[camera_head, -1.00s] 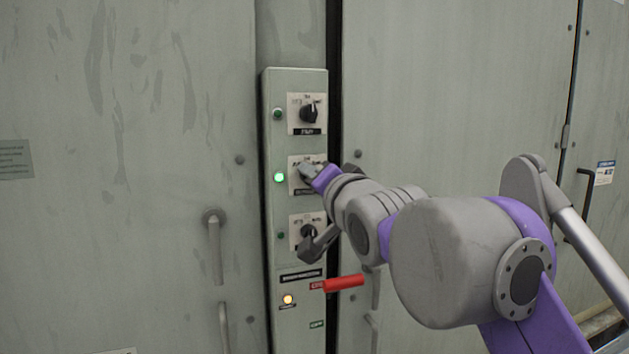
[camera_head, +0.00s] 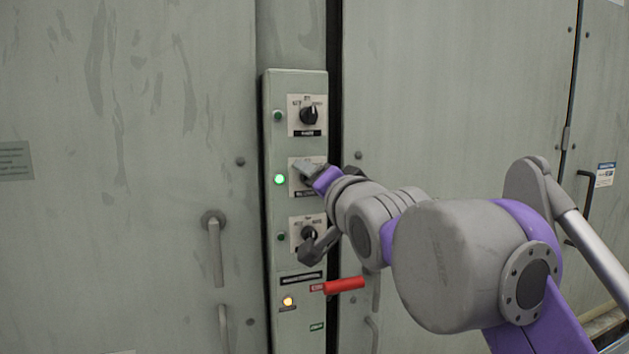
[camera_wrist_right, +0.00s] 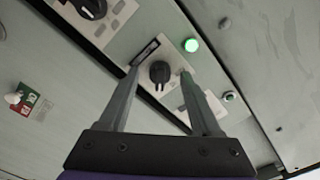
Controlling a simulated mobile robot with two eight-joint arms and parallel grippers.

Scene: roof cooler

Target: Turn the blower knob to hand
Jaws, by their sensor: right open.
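A narrow grey-green control panel (camera_head: 294,82) carries three black knobs on white plates. The middle knob is mostly hidden behind my right gripper (camera_head: 308,174) in the head view. It shows in the right wrist view as a round black knob (camera_wrist_right: 159,72), next to a lit green lamp (camera_wrist_right: 191,45). My right gripper is open, with one finger on either side of this knob. I cannot tell whether the fingers touch it. The knob labels are too blurred to read surely, and the middle knob's setting is unclear. My left gripper is not in view.
The upper knob (camera_head: 309,115) and the lower knob (camera_head: 308,234) sit above and below on the same panel. A red handle (camera_head: 344,284) sticks out lower down, near a lit amber lamp (camera_head: 288,301). Cabinet doors with a grey handle (camera_head: 215,248) flank the panel.

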